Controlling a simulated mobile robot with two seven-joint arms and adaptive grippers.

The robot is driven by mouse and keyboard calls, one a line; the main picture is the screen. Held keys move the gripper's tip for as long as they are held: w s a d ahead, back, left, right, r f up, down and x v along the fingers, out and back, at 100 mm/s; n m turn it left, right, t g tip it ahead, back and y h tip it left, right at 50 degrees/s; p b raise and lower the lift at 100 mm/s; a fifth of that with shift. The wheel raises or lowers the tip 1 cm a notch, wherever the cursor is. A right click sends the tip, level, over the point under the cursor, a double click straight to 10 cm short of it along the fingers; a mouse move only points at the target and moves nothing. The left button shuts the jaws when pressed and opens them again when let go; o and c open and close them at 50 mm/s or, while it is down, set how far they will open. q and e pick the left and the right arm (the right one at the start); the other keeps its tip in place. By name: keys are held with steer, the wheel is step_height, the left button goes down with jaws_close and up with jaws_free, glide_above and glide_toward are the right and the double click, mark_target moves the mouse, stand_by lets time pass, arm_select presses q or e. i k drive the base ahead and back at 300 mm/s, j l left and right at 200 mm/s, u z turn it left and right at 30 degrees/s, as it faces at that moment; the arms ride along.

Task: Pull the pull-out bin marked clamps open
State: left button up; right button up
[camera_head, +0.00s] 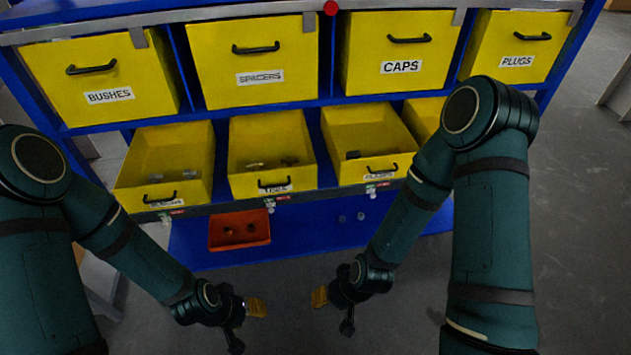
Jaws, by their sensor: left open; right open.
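The yellow bin whose small label seems to read clamps (345,122) is third from the left in the lower row of the blue rack. Its dark handle (382,169) is on the front, above the label. I see into its open top, where a few small dark parts lie. My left gripper (247,326) is open and empty, low in front of the rack. My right gripper (332,312) is open and empty, below and in front of this bin, apart from its handle.
Upper yellow bins read bushes (135,72), spacers (215,85), caps (365,55) and plugs (490,50). Two more lower bins (148,140) (245,130) stand left of the clamps bin. My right arm partly hides another lower bin (420,115). A red tray (238,243) sits on the bottom shelf.

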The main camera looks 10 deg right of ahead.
mark_target(386, 148)
steer(key=i+l, duration=0.1)
steer(key=l, duration=1.8)
steer(key=i, duration=0.05)
